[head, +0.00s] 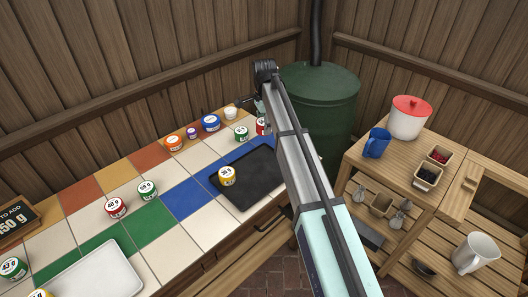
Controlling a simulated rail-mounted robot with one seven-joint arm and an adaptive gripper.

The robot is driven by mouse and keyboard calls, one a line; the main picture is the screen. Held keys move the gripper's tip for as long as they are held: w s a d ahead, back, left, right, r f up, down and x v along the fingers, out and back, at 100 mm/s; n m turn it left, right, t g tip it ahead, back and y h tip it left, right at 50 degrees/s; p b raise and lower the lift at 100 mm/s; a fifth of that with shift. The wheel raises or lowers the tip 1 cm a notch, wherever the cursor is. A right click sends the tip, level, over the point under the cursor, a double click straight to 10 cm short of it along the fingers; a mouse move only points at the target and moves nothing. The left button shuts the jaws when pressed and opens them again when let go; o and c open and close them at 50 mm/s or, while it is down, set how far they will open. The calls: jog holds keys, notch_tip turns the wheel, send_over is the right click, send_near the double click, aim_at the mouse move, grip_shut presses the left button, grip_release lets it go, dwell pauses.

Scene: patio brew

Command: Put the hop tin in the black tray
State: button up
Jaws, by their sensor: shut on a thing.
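The black tray (262,190) lies on the tiled counter, partly hidden behind my arm. A yellow tin (227,176) with a white lid stands in it near its left side. My gripper (257,112) is past the tray's far end, mostly hidden by my own arm. It appears shut on a red-and-white tin (261,127), of which only a part shows beside the arm. A green tin (241,133) stands just left of it. Other weight-marked tins are a red tin (116,207) and a green tin (147,190). I cannot read every label.
An orange tin (174,142), a purple tin (193,132), a blue tin (211,123) and a white cup (231,113) line the wall. A white tray (100,272) and a chalkboard sign (15,222) reading "150 g" are at the left. Bare tray surface shows right of the yellow tin.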

aim_at(264, 156)
notch_tip(264, 156, down, 13)
jog(key=shift+f+p, duration=0.15)
jog(key=shift+p, duration=0.8)
jog(key=shift+f, duration=0.2)
jog(key=o, duration=1.2)
jog(key=shift+c, duration=0.2)
notch_tip(264, 156, up, 12)
jog(key=shift+r+b, duration=0.2)
jog(key=shift+b, duration=1)
